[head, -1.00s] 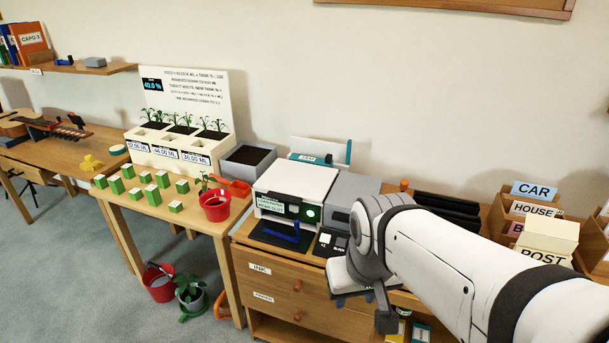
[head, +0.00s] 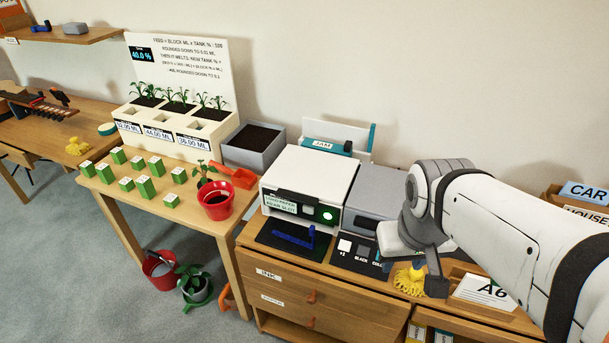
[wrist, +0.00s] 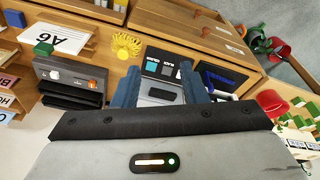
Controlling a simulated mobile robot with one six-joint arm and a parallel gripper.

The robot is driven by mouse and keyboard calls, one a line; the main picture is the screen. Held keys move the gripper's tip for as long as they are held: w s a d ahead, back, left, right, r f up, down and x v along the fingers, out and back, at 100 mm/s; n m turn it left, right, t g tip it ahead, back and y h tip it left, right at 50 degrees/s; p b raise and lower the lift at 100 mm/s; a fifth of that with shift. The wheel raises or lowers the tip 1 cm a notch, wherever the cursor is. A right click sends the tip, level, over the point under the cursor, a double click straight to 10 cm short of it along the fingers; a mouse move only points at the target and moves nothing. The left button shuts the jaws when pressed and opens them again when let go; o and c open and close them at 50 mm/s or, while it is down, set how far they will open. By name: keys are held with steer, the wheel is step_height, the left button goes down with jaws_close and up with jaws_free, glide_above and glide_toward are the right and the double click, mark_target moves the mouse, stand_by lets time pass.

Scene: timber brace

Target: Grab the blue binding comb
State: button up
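A dark blue piece, which looks like the binding comb (head: 293,238), lies on a black mat in front of the white printer, with one part standing up. It also shows in the wrist view (wrist: 217,80), right of my gripper's fingers. My gripper (wrist: 160,84) is open, its two blue-grey fingers well apart, with nothing held between them. A grey device and a dark button panel show beyond the fingers. In the head view my gripper is to the right of the comb, apart from it, and its fingers are mostly hidden by my arm.
The white printer (head: 310,187) stands behind the mat, with a grey device (head: 372,205) beside it. A button panel (head: 357,254) lies right of the mat. A yellow brush-like object (head: 410,279) is near my gripper. A red pot (head: 215,199) and green-and-white blocks are on the left table.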

mark_target(310, 230)
steer(key=w+f+n+t+h+b, duration=0.25)
steer(key=w+f+n+h, duration=0.55)
steer(key=w+f+n, duration=0.6)
steer(key=w+a+f+n+t+y+b, duration=0.1)
steer(key=w+a+f+n+t+y, duration=0.2)
steer(key=a+n, duration=0.55)
steer(key=w+a+f+n+t+b, duration=0.2)
steer(key=w+a+f+n+t, duration=0.15)
steer(key=a+n, duration=0.55)
steer(key=shift+m+t, duration=0.4)
steer(key=shift+m, duration=0.15)
steer(key=p+x, duration=0.1)
steer(key=x, duration=0.5)
steer(key=shift+w+a+r, duration=0.1)
steer(key=shift+w+a, duration=0.05)
steer(key=shift+w, duration=0.05)
jaws_close()
